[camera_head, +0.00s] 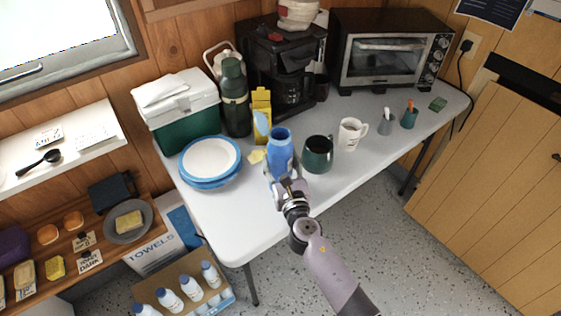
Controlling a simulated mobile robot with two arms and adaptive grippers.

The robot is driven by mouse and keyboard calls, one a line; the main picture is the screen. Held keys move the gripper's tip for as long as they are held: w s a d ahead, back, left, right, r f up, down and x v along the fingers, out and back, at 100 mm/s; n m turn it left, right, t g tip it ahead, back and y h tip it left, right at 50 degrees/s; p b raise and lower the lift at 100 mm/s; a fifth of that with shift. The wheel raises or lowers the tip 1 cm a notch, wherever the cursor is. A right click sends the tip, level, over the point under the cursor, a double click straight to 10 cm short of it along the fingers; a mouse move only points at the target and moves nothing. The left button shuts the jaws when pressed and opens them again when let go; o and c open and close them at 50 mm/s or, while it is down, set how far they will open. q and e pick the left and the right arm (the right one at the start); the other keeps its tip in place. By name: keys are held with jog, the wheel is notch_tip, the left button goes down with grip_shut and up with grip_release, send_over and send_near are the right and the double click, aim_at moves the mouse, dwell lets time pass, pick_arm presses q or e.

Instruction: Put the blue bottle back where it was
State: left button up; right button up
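The blue bottle (279,147) is upright over the near middle part of the white table, between the blue-rimmed plates and the dark green mug. My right gripper (282,176), on an arm coming up from the lower right, is at the bottle's lower part. Its fingers appear closed around the bottle, though the bottle partly hides them. Whether the bottle's base touches the table cannot be seen. My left gripper is not in view.
The table (232,225) is bare at its front left. Plates (210,160), a cooler (178,110), a green flask (235,98), a yellow box (261,103), a green mug (318,153) and a white mug (351,134) surround the bottle. A coffee maker and toaster oven stand behind.

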jog(key=o, duration=1.5)
jog(key=shift+f, duration=0.1)
jog(key=v, duration=1.2)
jog(key=shift+r, duration=0.2)
